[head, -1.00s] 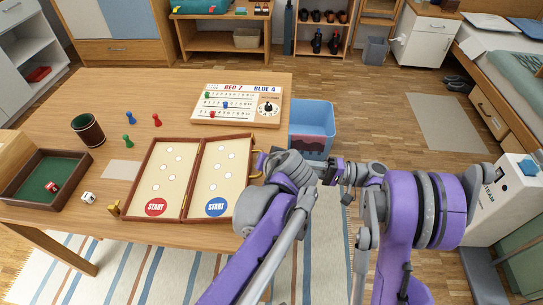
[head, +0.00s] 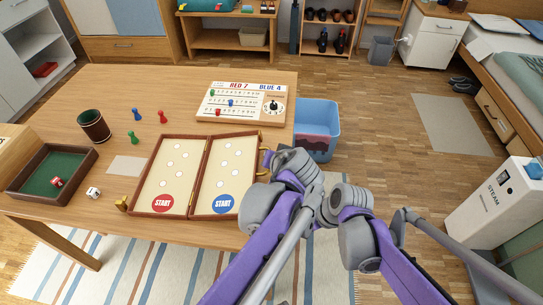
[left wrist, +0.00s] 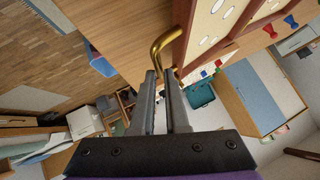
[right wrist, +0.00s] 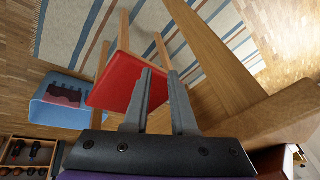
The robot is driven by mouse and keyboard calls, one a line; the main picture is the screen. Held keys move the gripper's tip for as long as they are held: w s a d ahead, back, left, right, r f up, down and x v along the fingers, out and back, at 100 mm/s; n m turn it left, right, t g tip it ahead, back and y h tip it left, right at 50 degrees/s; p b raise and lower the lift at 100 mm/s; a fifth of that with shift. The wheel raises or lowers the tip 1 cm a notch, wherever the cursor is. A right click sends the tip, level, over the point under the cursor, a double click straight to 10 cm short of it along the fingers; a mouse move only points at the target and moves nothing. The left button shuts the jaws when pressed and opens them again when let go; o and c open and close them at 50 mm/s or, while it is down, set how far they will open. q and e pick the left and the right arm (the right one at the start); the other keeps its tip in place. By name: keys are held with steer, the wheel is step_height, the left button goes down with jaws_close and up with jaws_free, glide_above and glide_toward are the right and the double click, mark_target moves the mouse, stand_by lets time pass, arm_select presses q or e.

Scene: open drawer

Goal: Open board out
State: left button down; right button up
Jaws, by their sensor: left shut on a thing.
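The board (head: 190,185) lies opened flat on the table, its two cream halves side by side with a red START circle on the left and a blue one on the right. My right gripper (right wrist: 159,72) is open and empty, below the tabletop by a red seat (right wrist: 122,85). The head view hides its fingers.
A scoreboard (head: 240,102) lies behind the board. A dice tray (head: 50,172), white die (head: 93,192), dark cup (head: 93,125) and several pawns sit left. A blue bin (head: 318,128) stands on the floor beyond the table's right edge.

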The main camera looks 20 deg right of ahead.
arm_select(q)
steer(key=shift+s+d+f+m+y, duration=0.1)
steer(key=shift+d+f+m+y, duration=0.15)
steer(key=shift+f, duration=0.5)
steer(key=shift+f+t, duration=0.3)
steer(key=shift+f, duration=0.2)
arm_select(e)
steer(key=s+a+r+t+h, duration=0.1)
steer(key=s+a+r+h, duration=0.1)
steer(key=s+a, duration=0.4)
steer(key=shift+s+a+r, duration=0.2)
steer(key=shift+s+r, duration=0.1)
steer(key=shift+s, duration=0.35)
arm_select(q)
steer(key=shift+p, duration=0.3)
arm_select(e)
steer(key=shift+r, duration=0.1)
